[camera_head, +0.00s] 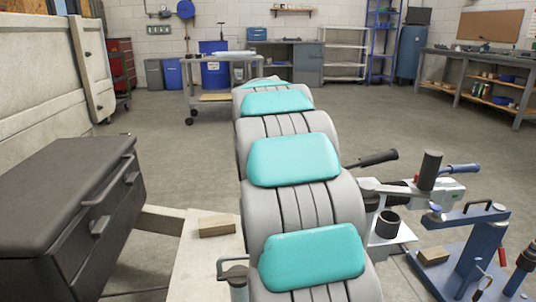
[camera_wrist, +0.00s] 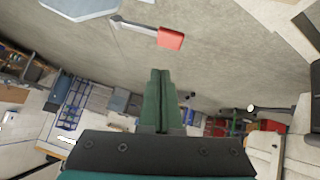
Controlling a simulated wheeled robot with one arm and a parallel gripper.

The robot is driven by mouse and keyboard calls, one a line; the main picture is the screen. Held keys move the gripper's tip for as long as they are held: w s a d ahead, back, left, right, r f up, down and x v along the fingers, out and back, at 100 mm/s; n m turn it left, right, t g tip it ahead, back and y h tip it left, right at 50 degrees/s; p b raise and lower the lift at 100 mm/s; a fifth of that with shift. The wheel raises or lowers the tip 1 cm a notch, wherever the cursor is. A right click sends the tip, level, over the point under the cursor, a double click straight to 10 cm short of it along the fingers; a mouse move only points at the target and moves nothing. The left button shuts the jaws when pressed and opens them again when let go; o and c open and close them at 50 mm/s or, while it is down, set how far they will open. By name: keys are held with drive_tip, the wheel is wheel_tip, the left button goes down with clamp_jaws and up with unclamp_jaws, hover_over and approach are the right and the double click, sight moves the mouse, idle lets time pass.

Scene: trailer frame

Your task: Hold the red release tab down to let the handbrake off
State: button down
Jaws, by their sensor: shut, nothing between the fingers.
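In the wrist view, a red tab (camera_wrist: 170,39) sits on the end of a thin grey metal arm (camera_wrist: 134,27) at the top of the picture. My gripper (camera_wrist: 160,73) points up toward it with its dark green fingers together and nothing between them. A gap of floor shows between the fingertips and the red tab, so they look apart. In the head view, my grey and teal arm fills the middle and my fingers are not clear. A black-gripped lever (camera_head: 372,159) shows right of the arm; I cannot tell whether it is the handbrake.
A blue stand (camera_head: 468,240) and a grey clamp assembly (camera_head: 428,186) are close on the right. A dark toolbox (camera_head: 70,210) and a wooden block (camera_head: 216,226) are on the left. A wheeled table (camera_head: 205,75) stands farther back.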

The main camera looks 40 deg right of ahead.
drive_tip(key=v, duration=0.8)
drive_tip(key=shift+s+d+r+p, duration=0.25)
drive_tip(key=shift+s+p, duration=0.1)
drive_tip(key=shift+s, duration=0.2)
